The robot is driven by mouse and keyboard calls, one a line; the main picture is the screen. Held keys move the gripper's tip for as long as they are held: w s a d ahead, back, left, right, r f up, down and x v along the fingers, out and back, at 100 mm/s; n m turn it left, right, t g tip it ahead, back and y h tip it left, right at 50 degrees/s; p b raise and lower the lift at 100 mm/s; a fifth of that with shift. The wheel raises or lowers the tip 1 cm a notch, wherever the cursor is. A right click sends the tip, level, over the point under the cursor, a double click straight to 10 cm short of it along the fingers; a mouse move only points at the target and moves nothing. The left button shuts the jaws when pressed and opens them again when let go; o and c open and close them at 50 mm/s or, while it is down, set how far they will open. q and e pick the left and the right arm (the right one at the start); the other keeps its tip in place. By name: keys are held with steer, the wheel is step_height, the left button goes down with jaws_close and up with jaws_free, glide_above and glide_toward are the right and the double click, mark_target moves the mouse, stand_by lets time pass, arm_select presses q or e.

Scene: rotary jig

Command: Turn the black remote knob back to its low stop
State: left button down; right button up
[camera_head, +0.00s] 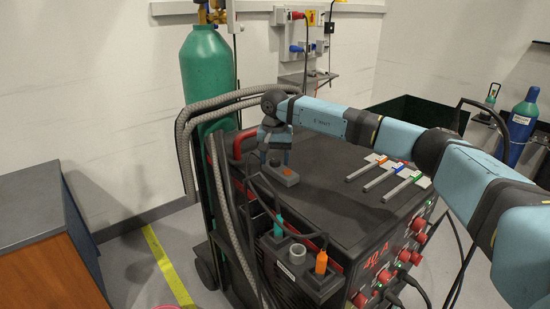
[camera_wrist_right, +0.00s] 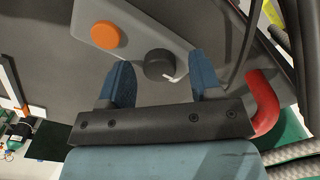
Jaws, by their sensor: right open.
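The remote (camera_head: 270,186) is a small grey box lying on top of the dark welder cabinet, and it also shows in the right wrist view (camera_wrist_right: 140,30). It carries an orange button (camera_wrist_right: 105,34) and the black knob (camera_wrist_right: 159,64), which has a white pointer mark aimed to the lower right in that view. My right gripper (camera_head: 275,158) hangs over the knob end of the remote. Its blue fingers are open, one on each side of the knob in the wrist view, with gaps to it. I cannot tell their exact height. The knob is mostly hidden in the head view. My left gripper is out of view.
Several flat tools with coloured tags (camera_head: 383,178) lie on the cabinet top, right of the remote. A red handle (camera_head: 240,143) and grey hoses stand close behind the gripper, next to a green cylinder (camera_head: 207,75). Holders with torches (camera_head: 321,262) line the front edge.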

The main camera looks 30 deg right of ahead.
mark_target(275, 160)
step_height(275, 160, up, 14)
steer(key=shift+b, duration=0.3)
steer(key=shift+f, duration=0.1)
stand_by(0.4)
